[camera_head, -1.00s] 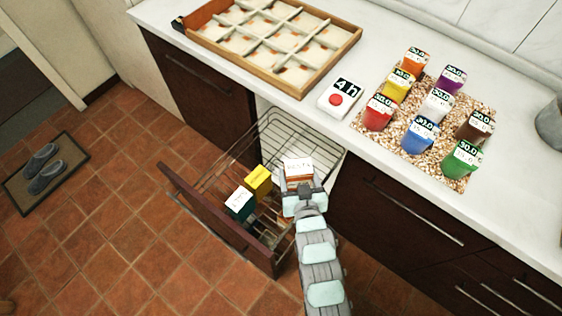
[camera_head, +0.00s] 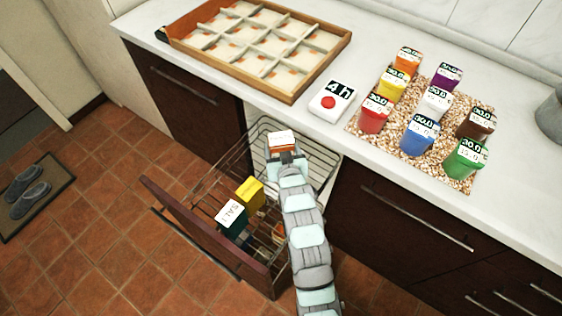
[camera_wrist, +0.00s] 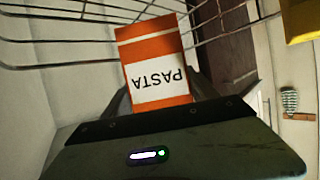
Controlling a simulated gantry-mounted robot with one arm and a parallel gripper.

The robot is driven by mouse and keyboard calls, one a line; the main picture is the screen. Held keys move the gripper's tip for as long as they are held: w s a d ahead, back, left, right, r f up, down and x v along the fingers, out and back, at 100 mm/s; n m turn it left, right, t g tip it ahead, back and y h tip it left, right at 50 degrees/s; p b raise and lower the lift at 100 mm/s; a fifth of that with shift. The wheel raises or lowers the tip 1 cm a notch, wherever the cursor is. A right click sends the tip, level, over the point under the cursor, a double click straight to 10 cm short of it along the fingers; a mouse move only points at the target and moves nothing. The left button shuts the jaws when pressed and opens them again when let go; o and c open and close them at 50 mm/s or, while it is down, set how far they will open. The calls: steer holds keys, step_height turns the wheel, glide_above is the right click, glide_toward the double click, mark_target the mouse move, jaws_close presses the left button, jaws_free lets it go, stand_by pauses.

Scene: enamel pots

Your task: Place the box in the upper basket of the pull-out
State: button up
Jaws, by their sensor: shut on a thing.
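My gripper (camera_head: 284,155) is shut on an orange and white box (camera_head: 281,138) over the back part of the pull-out (camera_head: 203,228). In the wrist view the box (camera_wrist: 156,68) reads "PASTA", upside down, and sits between the jaws. The upper basket (camera_head: 212,172) is a wire frame and the pull-out is open. A yellow box (camera_head: 250,194) and a dark green box with a white top (camera_head: 232,217) stand in it near the front panel. Whether the held box touches the basket cannot be told.
Wire rails (camera_wrist: 75,16) cross close behind the held box in the wrist view. The counter above holds a wooden compartment tray (camera_head: 258,45), a 4h timer (camera_head: 331,100) and several coloured pots on a pebbled mat (camera_head: 454,178). An orange item, partly hidden, lies lower in the pull-out.

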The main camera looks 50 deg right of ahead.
steer(key=shift+f, duration=0.95)
steer(key=shift+w+d+f, duration=0.1)
steer(key=shift+w+f, duration=0.1)
steer(key=shift+f, duration=0.15)
step_height(320, 180, down, 4)
steer(key=shift+s+b, duration=0.1)
steer(key=shift+b, duration=0.8)
steer(key=shift+r, duration=0.1)
steer(key=o, duration=1.8)
